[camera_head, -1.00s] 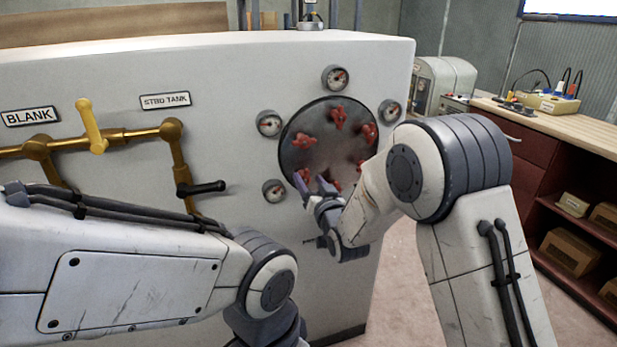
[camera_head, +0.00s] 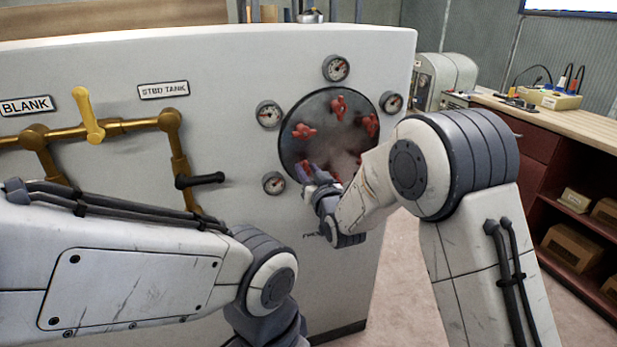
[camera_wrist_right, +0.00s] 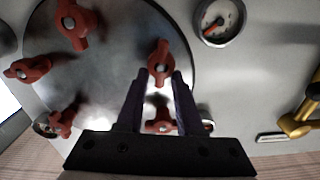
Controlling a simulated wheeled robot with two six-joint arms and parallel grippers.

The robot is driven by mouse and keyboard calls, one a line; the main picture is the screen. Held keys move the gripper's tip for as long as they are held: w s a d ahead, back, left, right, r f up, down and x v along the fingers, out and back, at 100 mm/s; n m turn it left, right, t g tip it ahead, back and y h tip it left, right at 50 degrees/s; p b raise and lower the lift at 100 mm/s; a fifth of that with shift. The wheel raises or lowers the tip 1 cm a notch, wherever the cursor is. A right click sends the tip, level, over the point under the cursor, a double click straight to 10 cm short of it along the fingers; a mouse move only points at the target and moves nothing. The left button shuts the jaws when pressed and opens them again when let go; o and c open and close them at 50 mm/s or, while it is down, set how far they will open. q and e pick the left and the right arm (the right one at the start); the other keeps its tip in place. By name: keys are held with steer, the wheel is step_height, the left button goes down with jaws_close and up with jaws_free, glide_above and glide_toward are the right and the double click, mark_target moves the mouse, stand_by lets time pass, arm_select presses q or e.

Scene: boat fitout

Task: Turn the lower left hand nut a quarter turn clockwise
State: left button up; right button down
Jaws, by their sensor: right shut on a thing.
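A round grey plate (camera_head: 287,148) on the white cabinet face carries several red winged nuts. The lower left hand nut is mostly hidden behind my right gripper (camera_head: 312,173) in the head view. In the right wrist view, which shows the panel upside down, this nut (camera_wrist_right: 160,58) sits at the fingertips of my right gripper (camera_wrist_right: 161,76). The two dark fingers are shut on it, one on each side. Its wings lie roughly along the fingers. The upper left nut (camera_head: 304,131) is above it. My left arm is in view, but its gripper is not.
Gauges surround the plate, the nearest being the lower left gauge (camera_head: 273,183). Brass pipes with a yellow handle (camera_head: 88,114) and a black handle (camera_head: 200,180) are left of it. A workbench (camera_head: 560,115) stands at the right.

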steer(key=shift+n, duration=0.3)
steer(key=c, duration=0.6)
jaws_free()
steer(key=b+v, duration=0.1)
steer(key=v, duration=0.9)
steer(key=shift+s, duration=0.3)
